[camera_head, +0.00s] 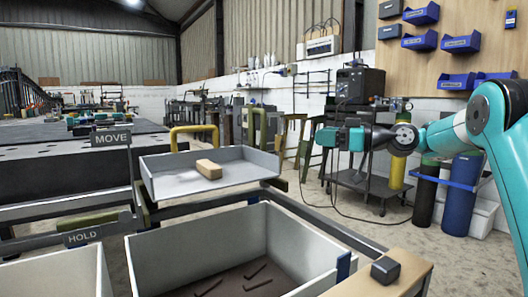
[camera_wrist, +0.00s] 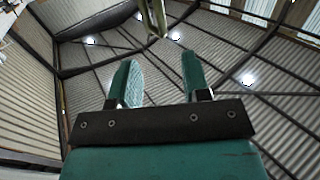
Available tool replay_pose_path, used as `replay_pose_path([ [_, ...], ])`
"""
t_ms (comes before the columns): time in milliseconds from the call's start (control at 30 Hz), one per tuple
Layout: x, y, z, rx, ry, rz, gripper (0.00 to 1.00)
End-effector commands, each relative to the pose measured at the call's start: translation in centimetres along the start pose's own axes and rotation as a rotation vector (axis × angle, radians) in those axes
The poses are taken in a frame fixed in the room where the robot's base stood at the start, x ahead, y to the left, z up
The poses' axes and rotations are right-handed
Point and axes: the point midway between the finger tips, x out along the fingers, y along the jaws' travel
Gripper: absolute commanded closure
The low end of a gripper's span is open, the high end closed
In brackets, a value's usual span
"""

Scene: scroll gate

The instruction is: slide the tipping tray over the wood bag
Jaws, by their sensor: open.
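The tipping tray (camera_head: 245,172) is a shallow grey tray in the middle of the head view, with a tan wooden block (camera_head: 208,169) lying on it. A yellow handle (camera_head: 194,130) rises at its back edge. Nothing looks plainly like a bag. A large open grey bin (camera_head: 190,246) stands in front of and below the tray, with several dark strips on its floor; I cannot tell if this is the wood bag. My gripper (camera_head: 322,137) is right of the tray, apart from it. In the wrist view my gripper (camera_wrist: 160,75) is open and empty.
A MOVE sign (camera_head: 111,138) and a HOLD sign (camera_head: 82,237) stand left of the tray and bin. A dark block (camera_head: 385,269) sits on a wooden ledge (camera_head: 408,268) at right. A dark bench (camera_head: 60,160) is behind left. Open floor lies right of the tray.

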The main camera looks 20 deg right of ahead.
Motion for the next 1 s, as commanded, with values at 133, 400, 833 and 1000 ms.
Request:
replay_pose_path([
  [133, -0.1, 0.4, -0.2, -0.004, 0.012, 0.002, 0.57],
  [400, 0.7, 0.7, -0.8, 0.001, 0.013, -0.001, 0.57],
  [833, 2.1, 0.6, -0.7, 0.001, 0.012, -0.001, 0.57],
  [1000, 2.6, 0.3, -0.7, 0.001, 0.010, 0.000, 0.57],
])
